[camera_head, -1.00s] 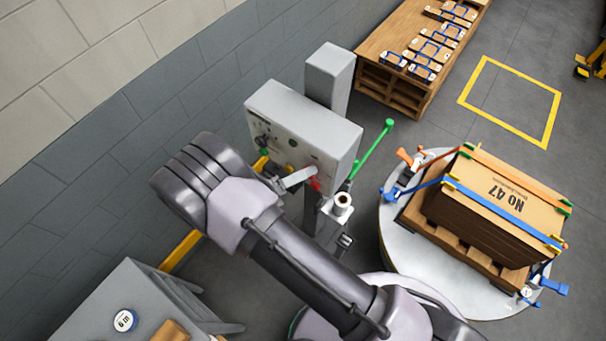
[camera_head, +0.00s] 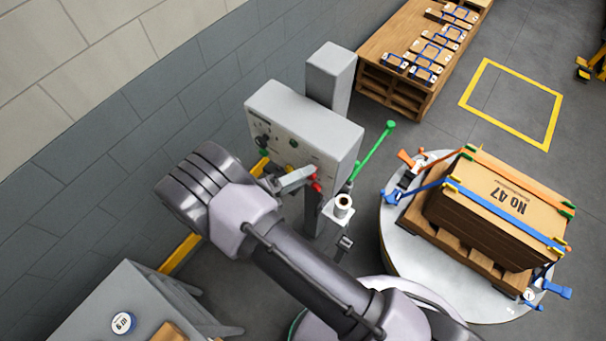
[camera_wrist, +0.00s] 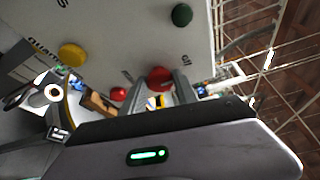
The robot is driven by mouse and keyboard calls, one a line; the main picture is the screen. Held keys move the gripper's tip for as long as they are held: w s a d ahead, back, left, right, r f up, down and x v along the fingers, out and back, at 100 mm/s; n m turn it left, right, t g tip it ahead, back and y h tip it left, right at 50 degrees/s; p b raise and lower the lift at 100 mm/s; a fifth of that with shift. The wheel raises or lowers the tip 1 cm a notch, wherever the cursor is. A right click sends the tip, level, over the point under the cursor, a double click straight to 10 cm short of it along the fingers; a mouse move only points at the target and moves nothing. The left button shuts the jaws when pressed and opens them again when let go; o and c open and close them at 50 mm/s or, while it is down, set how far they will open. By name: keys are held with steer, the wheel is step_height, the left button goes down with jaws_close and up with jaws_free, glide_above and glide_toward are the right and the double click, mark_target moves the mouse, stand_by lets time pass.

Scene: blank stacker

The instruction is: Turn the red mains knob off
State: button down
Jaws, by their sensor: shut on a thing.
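The red mains knob (camera_head: 317,186) is on the lower right of the front of the grey control box (camera_head: 290,142). My gripper (camera_head: 308,180) is at the knob, with its jaws shut on it. In the wrist view the red knob (camera_wrist: 160,76) shows at the tips of my gripper's fingers (camera_wrist: 168,88), which partly cover it. A smaller red part (camera_wrist: 118,93) sits to its left on the same panel. The knob's exact angle cannot be told.
The panel also bears a yellow button (camera_wrist: 72,54) and a green one (camera_wrist: 181,14). A green lever (camera_head: 374,150) and a white roll (camera_head: 343,203) are close right of the box. A strapped crate (camera_head: 495,205) stands on a round turntable (camera_head: 400,255) farther right.

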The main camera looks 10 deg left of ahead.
steer(key=c, duration=0.9)
jaws_free()
steer(key=shift+c, duration=0.2)
steer(key=shift+s+a, duration=0.1)
steer(key=b+v, duration=0.2)
steer(key=v, duration=1.5)
steer(key=shift+s, duration=0.15)
steer(key=shift+r, duration=0.1)
